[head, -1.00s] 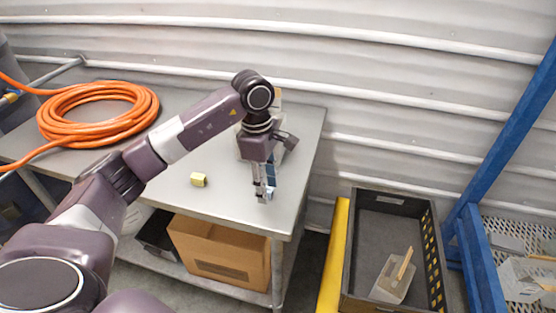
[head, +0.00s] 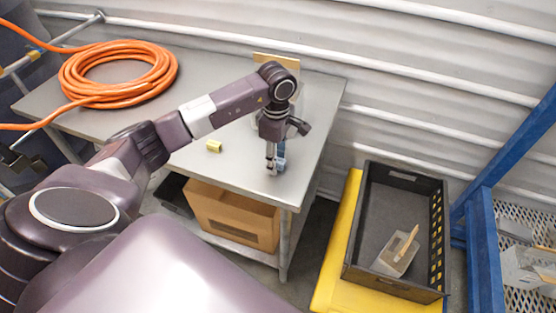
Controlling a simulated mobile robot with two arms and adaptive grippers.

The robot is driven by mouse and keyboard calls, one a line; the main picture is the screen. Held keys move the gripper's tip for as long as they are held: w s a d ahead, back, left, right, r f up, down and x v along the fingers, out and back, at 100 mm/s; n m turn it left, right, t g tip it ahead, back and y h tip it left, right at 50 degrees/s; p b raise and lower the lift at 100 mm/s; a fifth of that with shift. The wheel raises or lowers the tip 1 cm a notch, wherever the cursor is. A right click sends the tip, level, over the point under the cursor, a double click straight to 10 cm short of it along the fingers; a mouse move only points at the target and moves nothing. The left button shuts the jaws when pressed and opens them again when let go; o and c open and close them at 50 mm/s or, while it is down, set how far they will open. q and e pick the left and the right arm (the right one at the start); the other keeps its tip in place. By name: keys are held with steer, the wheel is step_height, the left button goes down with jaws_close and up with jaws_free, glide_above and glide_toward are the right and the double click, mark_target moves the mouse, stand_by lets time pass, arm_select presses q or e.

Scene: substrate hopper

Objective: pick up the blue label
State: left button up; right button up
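A small blue object (head: 281,163), which appears to be the blue label, stands at the right part of the steel table (head: 232,177). It is partly hidden behind my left gripper (head: 272,171). The gripper points down at the tabletop, with its fingers right beside or around the blue object; which of these I cannot tell. The fingers look close together, but whether they are shut on it is not clear. My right gripper is not in the head view.
A small yellow block (head: 214,146) lies left of the gripper. An orange hose coil (head: 118,72) lies at the table's left. A cardboard box (head: 233,215) sits on the shelf below. A dark crate (head: 356,222) holding a clear container (head: 392,262) stands at right, near a blue frame (head: 482,240).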

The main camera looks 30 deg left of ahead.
arm_select(q)
steer(key=c, duration=0.8)
